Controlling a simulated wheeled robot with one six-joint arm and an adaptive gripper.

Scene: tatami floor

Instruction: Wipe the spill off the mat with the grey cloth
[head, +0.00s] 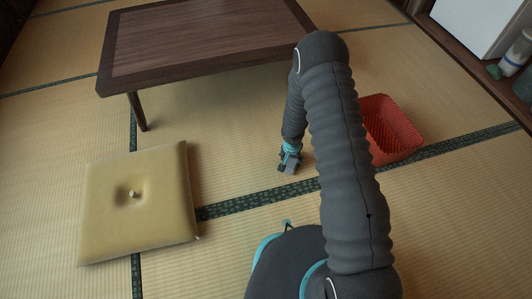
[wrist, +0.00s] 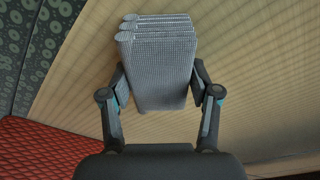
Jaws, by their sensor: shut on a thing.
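The grey cloth (wrist: 160,60) is a folded, textured bundle between my fingers in the wrist view. My gripper (wrist: 159,80) is shut on it, with a finger pressed against each side. In the head view my gripper (head: 289,165) points down over the tatami mat (head: 240,160), left of the red basket. The cloth is too small there to make out clearly, and I cannot tell whether it touches the mat. I see no spill in either view; my arm hides part of the floor.
A red basket (head: 392,128) stands right of my gripper, partly behind my arm; it also shows in the wrist view (wrist: 40,150). A low wooden table (head: 205,40) stands at the back. A yellow cushion (head: 140,205) lies at left. Open tatami lies between them.

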